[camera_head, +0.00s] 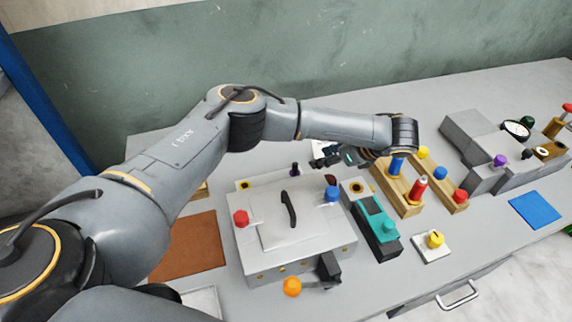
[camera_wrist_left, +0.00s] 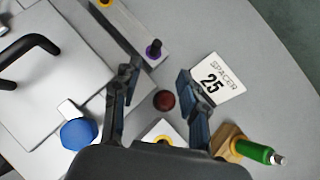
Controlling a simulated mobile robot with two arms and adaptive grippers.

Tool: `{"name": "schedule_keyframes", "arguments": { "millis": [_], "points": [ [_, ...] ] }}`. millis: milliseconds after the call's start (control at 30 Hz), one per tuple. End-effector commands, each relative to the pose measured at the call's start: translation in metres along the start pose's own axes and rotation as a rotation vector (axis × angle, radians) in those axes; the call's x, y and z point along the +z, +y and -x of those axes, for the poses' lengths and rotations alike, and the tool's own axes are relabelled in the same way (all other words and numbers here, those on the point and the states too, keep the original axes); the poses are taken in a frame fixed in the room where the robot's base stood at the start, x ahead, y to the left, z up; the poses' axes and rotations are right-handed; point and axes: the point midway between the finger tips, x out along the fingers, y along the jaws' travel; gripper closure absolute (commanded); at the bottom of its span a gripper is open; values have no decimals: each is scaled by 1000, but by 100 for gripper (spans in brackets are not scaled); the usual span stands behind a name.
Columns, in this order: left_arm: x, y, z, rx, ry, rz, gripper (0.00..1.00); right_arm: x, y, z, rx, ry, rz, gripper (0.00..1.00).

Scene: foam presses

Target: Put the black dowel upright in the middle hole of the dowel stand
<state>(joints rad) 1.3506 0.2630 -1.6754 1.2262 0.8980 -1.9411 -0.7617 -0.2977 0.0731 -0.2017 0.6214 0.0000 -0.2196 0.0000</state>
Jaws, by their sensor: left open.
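I cannot make out the black dowel in either view. A wooden stand (camera_head: 391,190) with a blue dowel (camera_head: 397,166) and a red dowel (camera_head: 419,187) stands right of centre; its far end is hidden behind my left gripper. The wrist view shows a green dowel (camera_wrist_left: 255,151) in a wooden base (camera_wrist_left: 225,138). My left gripper (camera_head: 325,158) is above the table behind the grey box. In the wrist view its fingers (camera_wrist_left: 158,88) are open, with a dark red round piece (camera_wrist_left: 164,100) showing between them; I cannot tell its height. My right gripper is not in view.
A grey box (camera_head: 292,232) with a black handle and coloured knobs stands in front. A "SPACER 25" card (camera_wrist_left: 218,80) and a strip with a purple-topped peg (camera_wrist_left: 153,49) lie near the fingers. A teal-and-black device (camera_head: 376,226) stands left of the wooden stand.

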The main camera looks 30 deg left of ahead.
Motion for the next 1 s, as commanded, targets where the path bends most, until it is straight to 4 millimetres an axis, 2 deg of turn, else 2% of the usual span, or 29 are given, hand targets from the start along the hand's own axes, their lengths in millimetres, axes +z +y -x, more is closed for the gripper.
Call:
{"name": "schedule_keyframes", "arguments": {
  "millis": [100,200,300,467,600,700,800,1000],
  "points": [
    [3,1,-25,6,-4,1,57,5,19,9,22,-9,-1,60],
    [3,2,-44,4,-3,1,57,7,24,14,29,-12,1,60],
    [2,1,-59,4,-3,2,57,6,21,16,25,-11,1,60],
    [2,1,-70,2,-2,1,57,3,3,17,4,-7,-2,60],
    [5,5,-84,4,-3,0,57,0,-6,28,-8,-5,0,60],
    [6,7,-99,4,-4,1,57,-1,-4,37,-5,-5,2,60],
    [4,7,-113,3,-3,1,57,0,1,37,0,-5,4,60],
    [2,7,-122,2,-1,0,57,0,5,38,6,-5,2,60]
  ]
}}
